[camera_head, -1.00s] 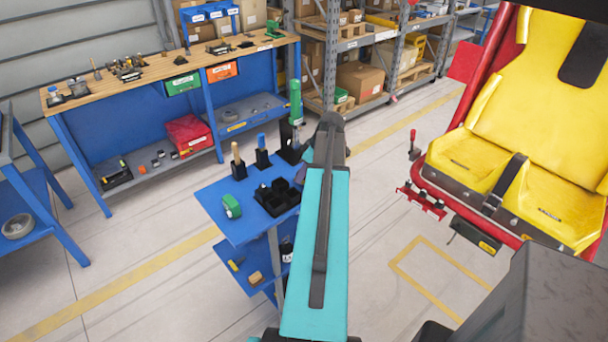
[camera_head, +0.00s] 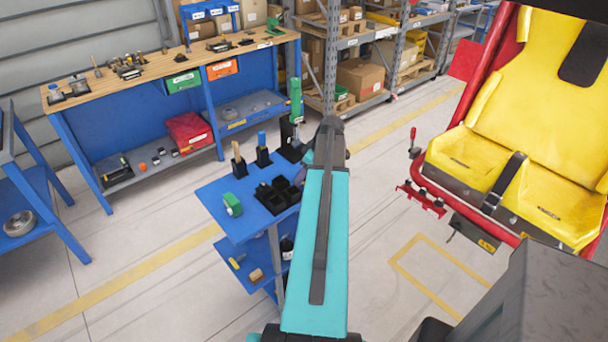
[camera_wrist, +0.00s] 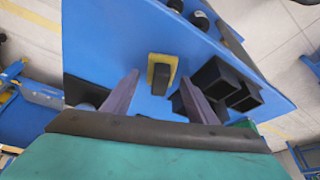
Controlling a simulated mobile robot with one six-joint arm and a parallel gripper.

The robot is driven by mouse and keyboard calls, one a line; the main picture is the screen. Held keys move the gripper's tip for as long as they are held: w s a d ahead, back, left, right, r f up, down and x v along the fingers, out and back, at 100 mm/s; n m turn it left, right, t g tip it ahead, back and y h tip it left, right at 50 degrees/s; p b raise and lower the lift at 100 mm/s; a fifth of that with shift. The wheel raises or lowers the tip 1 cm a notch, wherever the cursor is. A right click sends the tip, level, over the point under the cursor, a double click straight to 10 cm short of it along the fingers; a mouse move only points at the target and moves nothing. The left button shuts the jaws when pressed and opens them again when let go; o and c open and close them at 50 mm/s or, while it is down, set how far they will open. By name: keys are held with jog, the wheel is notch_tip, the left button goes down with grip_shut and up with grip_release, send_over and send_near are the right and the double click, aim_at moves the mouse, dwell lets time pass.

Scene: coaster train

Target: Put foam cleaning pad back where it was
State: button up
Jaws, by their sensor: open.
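A small block with a yellow base and a dark grey top, apparently the foam cleaning pad (camera_wrist: 151,74), lies on a blue surface in the wrist view. My gripper (camera_wrist: 160,80) is open, with its two purple-grey fingers apart on either side of the pad's near end in the picture. I cannot tell whether they touch it, and nothing shows held. In the head view my teal arm reaches over the right side of the blue cart (camera_head: 222,212) and hides the gripper. I cannot make out the pad there.
Black open bins (camera_wrist: 214,78) stand close to the right finger. In the head view the cart also bears a green item (camera_head: 232,205), black bins (camera_head: 277,196) and upright tools in black holders. A workbench (camera_head: 150,85) stands behind, a yellow seat (camera_head: 487,160) at right.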

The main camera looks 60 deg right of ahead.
jog(key=shift+r, duration=0.2)
jog(key=b+v, duration=0.2)
jog(key=v, duration=0.9)
jog(key=shift+s+r+b, duration=0.15)
jog(key=shift+r+b, duration=0.2)
jog(key=shift+b, duration=0.05)
dwell(0.8)
